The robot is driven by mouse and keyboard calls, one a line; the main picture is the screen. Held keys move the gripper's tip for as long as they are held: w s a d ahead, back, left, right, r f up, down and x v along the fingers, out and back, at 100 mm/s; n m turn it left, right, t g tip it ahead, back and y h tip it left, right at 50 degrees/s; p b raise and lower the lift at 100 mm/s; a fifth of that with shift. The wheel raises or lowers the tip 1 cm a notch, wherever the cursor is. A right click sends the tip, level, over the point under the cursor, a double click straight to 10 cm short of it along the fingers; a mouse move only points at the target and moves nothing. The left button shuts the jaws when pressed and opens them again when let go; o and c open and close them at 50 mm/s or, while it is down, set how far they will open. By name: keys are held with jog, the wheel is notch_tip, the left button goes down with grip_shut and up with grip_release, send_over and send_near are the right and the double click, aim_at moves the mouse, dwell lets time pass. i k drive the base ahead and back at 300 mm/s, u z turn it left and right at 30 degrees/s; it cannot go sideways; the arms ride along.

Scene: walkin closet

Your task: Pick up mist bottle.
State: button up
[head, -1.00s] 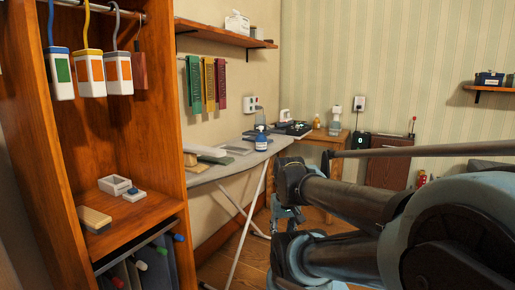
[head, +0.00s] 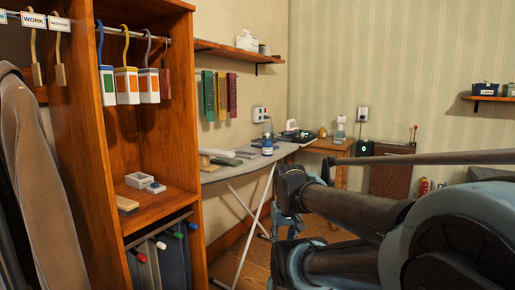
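Two bottles could be the mist bottle, and I cannot tell which at this size. My gripper (head: 287,222) is partly visible below my dark arm links, in front of and apart from both bottles. Its fingers are too small and covered to show whether it is open.
A wooden closet unit (head: 190,110) with hanging tags stands at left, beside a brown coat (head: 42,170). Grey and green flat items lie on the ironing board. A small amber object (head: 322,132) stands on the side table. My arm covers much of the lower right. Some floor shows between.

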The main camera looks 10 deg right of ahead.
aim_at(267, 145)
jog(key=z, duration=0.1)
jog(key=i, duration=0.95)
jog(key=z, duration=0.55)
